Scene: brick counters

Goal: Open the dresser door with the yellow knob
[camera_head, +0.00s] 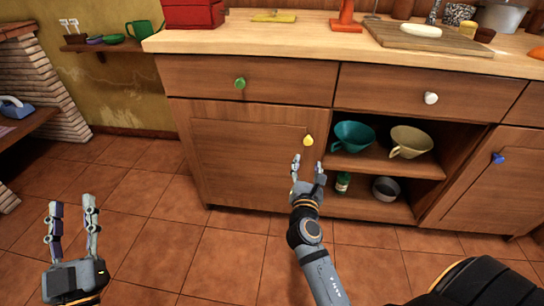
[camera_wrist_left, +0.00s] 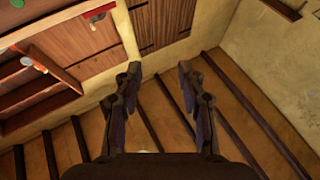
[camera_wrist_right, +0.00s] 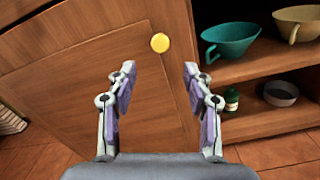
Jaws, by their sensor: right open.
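The yellow knob (camera_head: 308,140) sits near the upper right edge of the wooden dresser door (camera_head: 235,165), which looks closed. In the right wrist view the yellow knob (camera_wrist_right: 160,42) shows beyond the fingertips, between the two fingers and near the top. My right gripper (camera_head: 307,165) is open and empty, just below the knob in the head view; it also shows in the right wrist view (camera_wrist_right: 158,75). I cannot tell whether it touches the door. My left gripper (camera_head: 73,210) is open and empty over the floor at the left; it also shows in the left wrist view (camera_wrist_left: 158,75).
Drawers with a green knob (camera_head: 240,83) and a white knob (camera_head: 431,98) are above. An open shelf right of the door holds a teal cup (camera_head: 353,137) and a beige cup (camera_head: 410,141). A blue-knobbed door (camera_head: 480,180) is at the right. The tiled floor (camera_head: 150,240) in front is clear.

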